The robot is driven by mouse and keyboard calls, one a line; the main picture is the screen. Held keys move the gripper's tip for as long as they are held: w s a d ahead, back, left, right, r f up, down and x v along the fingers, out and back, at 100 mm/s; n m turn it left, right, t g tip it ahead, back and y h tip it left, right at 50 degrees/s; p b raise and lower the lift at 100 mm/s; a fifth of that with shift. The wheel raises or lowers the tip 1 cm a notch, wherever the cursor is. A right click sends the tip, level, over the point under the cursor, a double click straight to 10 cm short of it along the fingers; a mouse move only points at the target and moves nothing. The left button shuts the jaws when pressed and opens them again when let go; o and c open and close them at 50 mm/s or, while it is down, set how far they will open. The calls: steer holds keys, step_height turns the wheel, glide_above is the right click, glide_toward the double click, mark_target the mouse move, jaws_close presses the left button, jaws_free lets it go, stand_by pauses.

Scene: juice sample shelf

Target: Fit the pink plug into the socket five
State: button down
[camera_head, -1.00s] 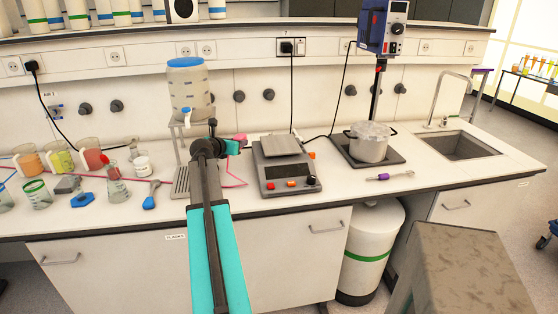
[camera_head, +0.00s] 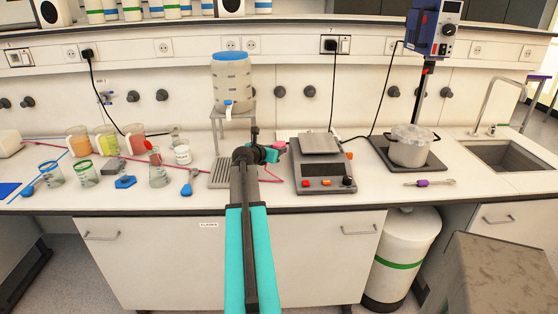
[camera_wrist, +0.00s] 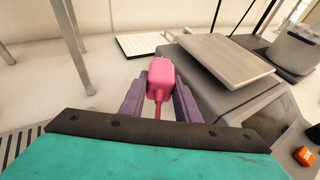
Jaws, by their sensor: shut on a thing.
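The pink plug (camera_head: 279,145) is held in my gripper (camera_head: 270,152) above the bench, between the dispenser stand and the balance. In the wrist view the plug (camera_wrist: 160,80) sits between the two purple fingers (camera_wrist: 159,97), which are shut on it. Its pink cord (camera_head: 262,179) hangs down near the bench. Wall sockets line the rail behind the bench, among them one at the left (camera_head: 165,47), one near the middle (camera_head: 253,45) and one at the right (camera_head: 480,48). I cannot read numbers on them, so I cannot tell which is socket five.
Black plugs occupy a left socket (camera_head: 88,53) and a framed socket (camera_head: 330,45). The dispenser (camera_head: 232,82) on its stand is left of my gripper; the balance (camera_head: 323,176) is right. Beakers (camera_head: 80,142) stand farther left, a pot (camera_head: 410,149) farther right.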

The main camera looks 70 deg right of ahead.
mark_target(277, 165)
steer(key=shift+f, duration=0.5)
steer(key=shift+f, duration=1.85)
steer(key=shift+f, duration=0.2)
steer(key=c, duration=1.3)
jaws_free()
steer(key=shift+c, duration=0.2)
steer(key=shift+r, duration=0.2)
steer(key=shift+b+v, duration=0.6)
steer(key=shift+v, duration=5.4)
steer(key=shift+c, duration=0.3)
